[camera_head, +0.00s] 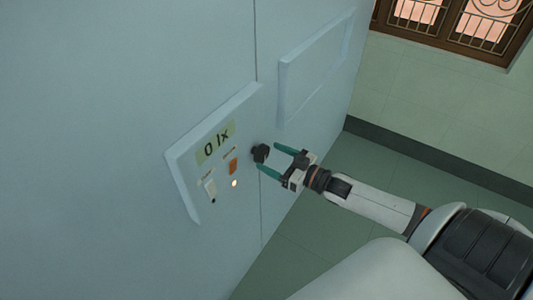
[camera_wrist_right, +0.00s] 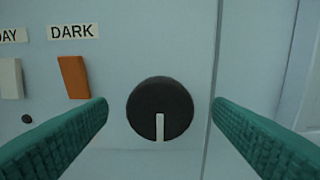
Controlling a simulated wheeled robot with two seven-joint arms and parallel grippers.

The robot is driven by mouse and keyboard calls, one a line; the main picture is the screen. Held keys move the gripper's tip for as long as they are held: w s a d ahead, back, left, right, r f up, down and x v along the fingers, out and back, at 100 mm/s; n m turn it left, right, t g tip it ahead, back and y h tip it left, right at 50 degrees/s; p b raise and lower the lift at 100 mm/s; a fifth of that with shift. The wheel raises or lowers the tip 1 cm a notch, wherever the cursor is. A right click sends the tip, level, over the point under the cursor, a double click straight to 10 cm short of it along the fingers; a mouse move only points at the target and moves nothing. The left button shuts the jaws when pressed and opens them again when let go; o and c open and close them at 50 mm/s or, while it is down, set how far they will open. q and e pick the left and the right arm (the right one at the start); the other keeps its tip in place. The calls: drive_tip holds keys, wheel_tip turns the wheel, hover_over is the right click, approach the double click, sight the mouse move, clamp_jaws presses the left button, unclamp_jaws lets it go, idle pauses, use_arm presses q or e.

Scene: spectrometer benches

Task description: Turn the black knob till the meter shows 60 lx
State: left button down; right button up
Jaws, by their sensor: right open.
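The black knob (camera_head: 260,152) is on the pale blue panel, right of the meter. In the right wrist view the round knob (camera_wrist_right: 160,108) has a white mark that points straight down. The meter display (camera_head: 216,143) reads 0 lx. My right gripper (camera_head: 273,160) is open, with one green finger on each side of the knob. In the right wrist view the fingers (camera_wrist_right: 160,125) stand to the left and right of the knob, with gaps between them and it. My left gripper is not in view.
An orange switch (camera_head: 233,166) under a DARK label (camera_wrist_right: 72,31) and a white switch (camera_head: 209,188) sit left of the knob. A small light (camera_head: 235,183) glows below the orange switch. A blank raised panel (camera_head: 315,65) is above right. Open floor lies right of the cabinet.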

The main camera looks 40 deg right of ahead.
drive_tip(key=shift+w+a+r, duration=0.1)
drive_tip(key=shift+w+a, duration=0.15)
drive_tip(key=shift+w, duration=0.3)
drive_tip(key=shift+w+a, duration=0.25)
drive_tip(key=shift+w, duration=0.45)
drive_tip(key=c, duration=0.9)
drive_tip(key=shift+c, duration=0.2)
